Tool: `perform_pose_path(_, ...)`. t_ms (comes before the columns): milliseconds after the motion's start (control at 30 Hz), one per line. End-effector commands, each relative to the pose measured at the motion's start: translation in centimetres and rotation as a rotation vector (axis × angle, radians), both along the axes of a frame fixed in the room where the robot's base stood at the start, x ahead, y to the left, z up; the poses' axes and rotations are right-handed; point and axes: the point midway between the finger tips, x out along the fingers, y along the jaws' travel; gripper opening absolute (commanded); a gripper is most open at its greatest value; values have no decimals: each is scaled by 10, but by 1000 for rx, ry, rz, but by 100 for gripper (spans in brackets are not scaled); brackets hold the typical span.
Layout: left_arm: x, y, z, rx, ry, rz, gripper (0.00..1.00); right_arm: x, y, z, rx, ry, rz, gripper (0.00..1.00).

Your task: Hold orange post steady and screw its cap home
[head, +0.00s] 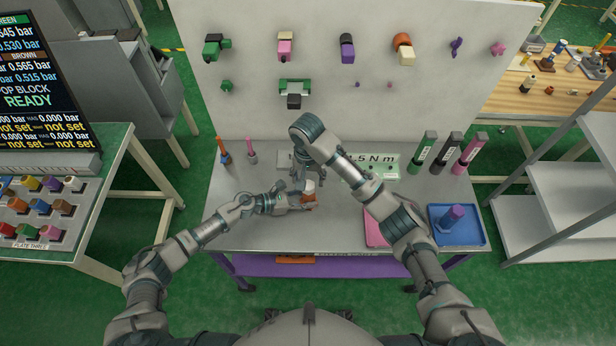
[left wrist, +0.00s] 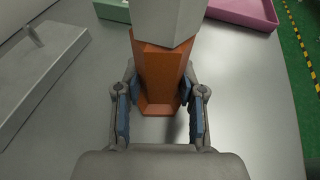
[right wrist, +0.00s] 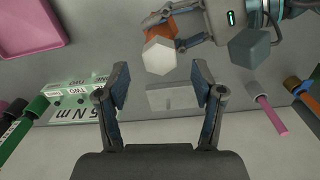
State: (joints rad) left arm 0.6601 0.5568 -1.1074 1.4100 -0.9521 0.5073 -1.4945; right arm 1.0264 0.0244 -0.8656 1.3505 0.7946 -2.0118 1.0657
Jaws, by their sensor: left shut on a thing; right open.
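The orange post (head: 307,199) stands upright on the grey table, in the middle. A white faceted cap (head: 309,186) sits on its top; I cannot tell how deep it is seated. My left gripper (left wrist: 161,108) is shut on the orange post (left wrist: 158,75), one finger on each side, below the cap (left wrist: 168,18). My right gripper (right wrist: 158,82) is open and empty, above the table close to the post. In the right wrist view the cap (right wrist: 160,57) and post (right wrist: 159,27) lie beyond its fingertips, not between them.
A grey block (right wrist: 171,97) lies behind the post. A pink tray (head: 375,228) and a blue tray (head: 474,235) holding a purple post (head: 452,215) are on the right. Green, black and pink tools stand at the back right; two thin posts stand at the back left.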

Motion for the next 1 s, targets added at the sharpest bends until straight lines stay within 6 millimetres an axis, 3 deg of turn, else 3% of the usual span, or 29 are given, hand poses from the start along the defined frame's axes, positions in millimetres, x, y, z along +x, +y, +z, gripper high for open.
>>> perform_pose_path(533, 0, 0, -1, 1, 0, 0, 19, 0, 0, -31, 0, 1, -2, 68)
perform_pose_path(833, 0, 0, -1, 1, 0, 0, 19, 0, 0, -35, 0, 1, -2, 68)
perform_pose_path(1000, 0, 0, -1, 1, 0, 0, 19, 0, 0, -35, 0, 0, -2, 25)
